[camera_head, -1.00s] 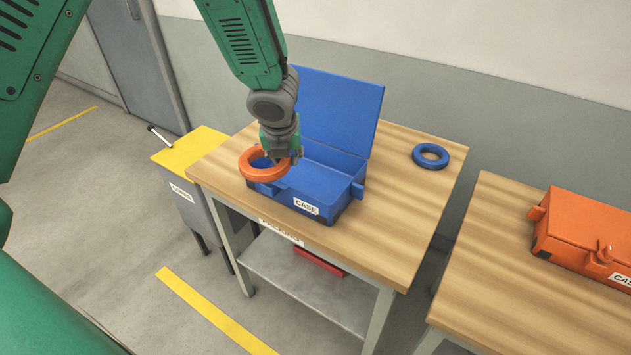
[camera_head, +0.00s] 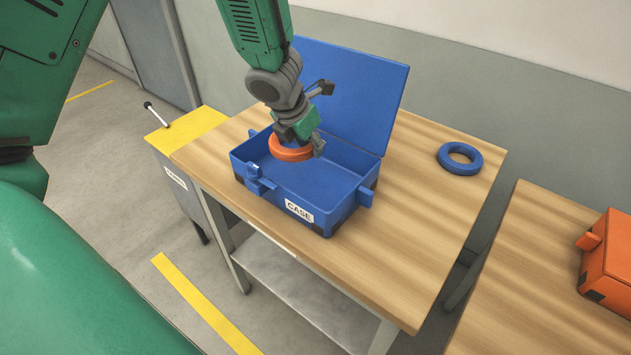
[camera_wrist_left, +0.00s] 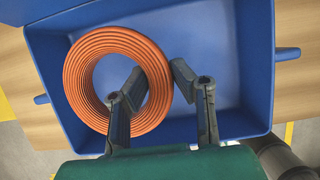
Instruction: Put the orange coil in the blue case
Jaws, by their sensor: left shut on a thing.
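The orange coil (camera_head: 287,153) is a ribbed ring held over the inside of the open blue case (camera_head: 278,194), towards its back left. The case's lid (camera_head: 352,88) stands up at the back. My left gripper (camera_head: 306,143) is shut on the coil's side. In the left wrist view, the coil (camera_wrist_left: 82,82) lies within the outline of the case (camera_wrist_left: 262,65). One finger of the gripper (camera_wrist_left: 160,76) is inside the ring and the other outside it. I cannot tell if the coil touches the case floor. My right gripper is not in view.
A blue ring (camera_head: 459,158) lies on the wooden table (camera_head: 410,255), right of the case. An orange case (camera_head: 609,262) sits on another table at right. A yellow-topped cabinet (camera_head: 183,135) stands at left. The table front right is clear.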

